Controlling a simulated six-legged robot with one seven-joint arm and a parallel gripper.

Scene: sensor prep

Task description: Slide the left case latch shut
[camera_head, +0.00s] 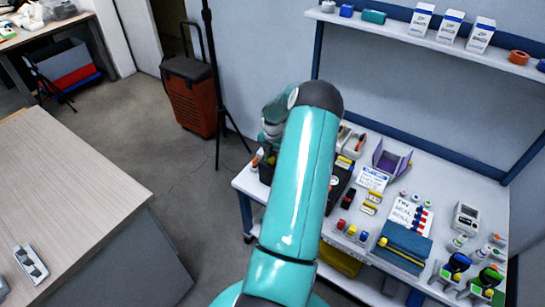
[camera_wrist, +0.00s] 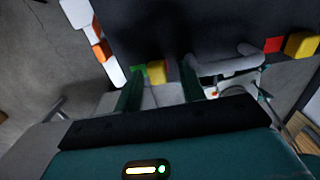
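The black case (camera_wrist: 170,30) fills the top of the wrist view. In the body view my arm hides most of it, and only a dark part (camera_head: 338,190) shows on the white table. A yellow block (camera_wrist: 157,70) with a green patch (camera_wrist: 140,70) at its left sits on the case's near edge. A grey handle (camera_wrist: 228,62) is to its right. Farther right is a yellow block (camera_wrist: 301,45) with a red patch (camera_wrist: 273,45) at its left. These blocks look like latches. My gripper (camera_wrist: 160,88) is open, its fingertips on either side of the first yellow block; contact is unclear.
The white table (camera_head: 430,180) holds a purple open box (camera_head: 391,160), a blue box (camera_head: 405,245) and several small bottles. A black tripod (camera_head: 213,90) stands on the floor to the left. An orange item (camera_wrist: 102,52) lies left of the case.

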